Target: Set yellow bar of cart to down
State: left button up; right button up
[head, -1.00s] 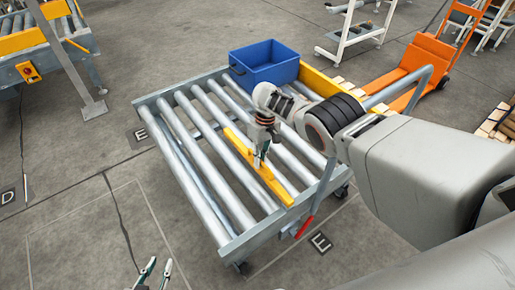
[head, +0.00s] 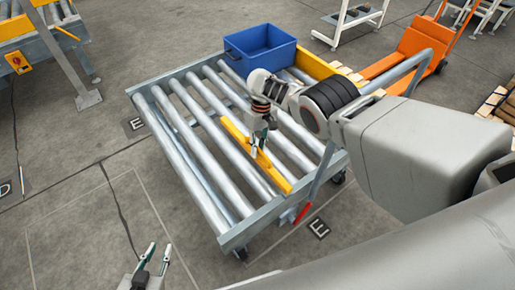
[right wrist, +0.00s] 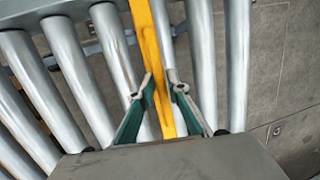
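The cart (head: 233,240) is a grey roller frame. Its yellow bar (head: 277,177) runs lengthwise among the rollers; whether it stands above their tops is hard to tell. My right gripper (head: 257,152) points down over the middle of the bar. In the right wrist view the fingers of my right gripper (right wrist: 165,88) lie on either side of the yellow bar (right wrist: 148,40), apart from each other, with a small gap seeming to show at the right finger. My left gripper (head: 160,247) is open and empty over the floor, in front of the cart.
A blue bin (head: 260,50) stands at the cart's far end, beside a yellow side plate (head: 312,64). A red-gripped lever (head: 303,212) is at the near right corner. An orange trolley (head: 415,50) stands behind. Floor left of the cart is clear.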

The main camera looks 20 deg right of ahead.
jog(key=p+v, duration=0.4)
jog(key=v, duration=0.5)
jog(key=shift+p, duration=0.4)
jog(key=shift+s, duration=0.15)
dwell(0.9)
